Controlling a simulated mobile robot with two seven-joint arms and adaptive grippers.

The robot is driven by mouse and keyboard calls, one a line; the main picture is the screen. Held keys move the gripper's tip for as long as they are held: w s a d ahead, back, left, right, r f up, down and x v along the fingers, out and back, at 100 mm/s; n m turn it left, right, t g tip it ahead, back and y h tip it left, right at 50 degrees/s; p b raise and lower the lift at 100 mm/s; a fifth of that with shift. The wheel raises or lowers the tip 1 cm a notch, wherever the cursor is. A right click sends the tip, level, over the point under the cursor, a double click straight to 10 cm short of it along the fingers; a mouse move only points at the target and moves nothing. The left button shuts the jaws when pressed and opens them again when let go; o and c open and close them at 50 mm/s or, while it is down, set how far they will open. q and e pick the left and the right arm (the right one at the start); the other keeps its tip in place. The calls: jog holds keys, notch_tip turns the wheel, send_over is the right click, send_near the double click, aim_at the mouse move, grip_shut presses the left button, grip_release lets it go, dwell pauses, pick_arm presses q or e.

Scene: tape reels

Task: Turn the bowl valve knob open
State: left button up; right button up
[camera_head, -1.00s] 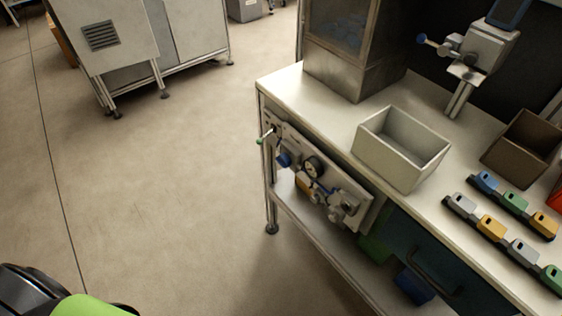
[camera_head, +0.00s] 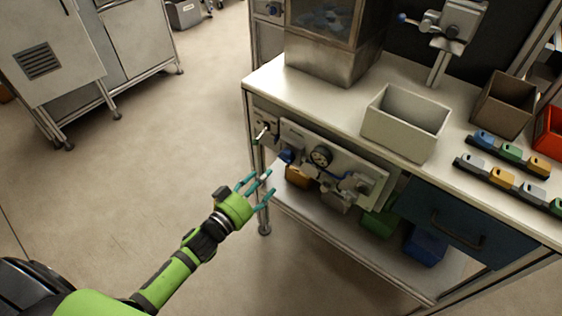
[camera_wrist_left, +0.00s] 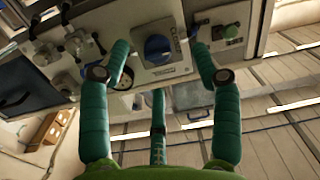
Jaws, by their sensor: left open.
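The blue valve knob (camera_head: 286,156) sits on the panel at the left end of the workbench's front. In the left wrist view the blue knob (camera_wrist_left: 157,48) is on a pale plate with dark lettering beside it that seems to read CLOSED. My left gripper (camera_head: 262,183), green with teal fingers, is open and empty, in front of and below the panel's left end. In the left wrist view the knob appears between the two outer fingers; the gripper seems apart from it. My right gripper is in neither view.
A round gauge (camera_head: 320,156) and other fittings are right of the knob. The bench leg (camera_head: 263,215) stands close behind my left gripper. A lower shelf holds coloured bins (camera_head: 425,245). Open floor lies to the left.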

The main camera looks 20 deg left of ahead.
aim_at(283, 159)
pick_arm(q)
jog(key=shift+t+h, duration=0.3)
jog(key=w+d, duration=0.1)
jog(key=w, duration=0.1)
jog(key=w+d+r, duration=0.2)
jog(key=w, duration=0.1)
jog(key=shift+w+r, duration=0.2)
jog(key=shift+w, duration=0.15)
jog(key=shift+w+d, duration=0.15)
jog(key=shift+w, duration=0.4)
jog(key=c, duration=1.1)
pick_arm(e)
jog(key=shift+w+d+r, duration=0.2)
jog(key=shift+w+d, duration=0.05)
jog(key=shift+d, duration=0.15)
